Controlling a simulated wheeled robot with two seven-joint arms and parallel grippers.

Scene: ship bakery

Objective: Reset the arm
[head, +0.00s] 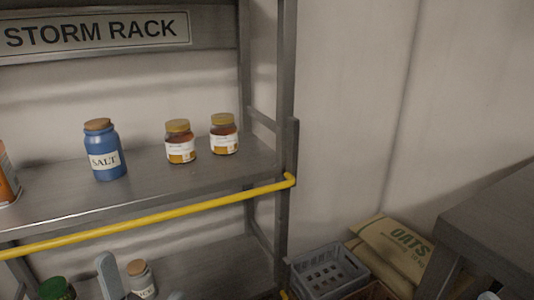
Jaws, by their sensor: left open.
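My left gripper (140,276) shows at the bottom left edge of the head view, in front of the lower shelf. Its fingers are apart, with one pale grey finger standing higher than the other. A small cork-topped jar (146,287) on the lower shelf shows behind the gap, and I see nothing gripped. Most of the left arm is below the picture. My right gripper is not in view.
The rack's upper shelf (140,193) holds a blue salt jar (105,155), two honey-coloured jars (181,145) (224,136) and an orange container (7,178). A yellow rail (150,217) runs along its front. A grey crate (328,275), oats sack (395,250) and dark table (495,220) stand right.

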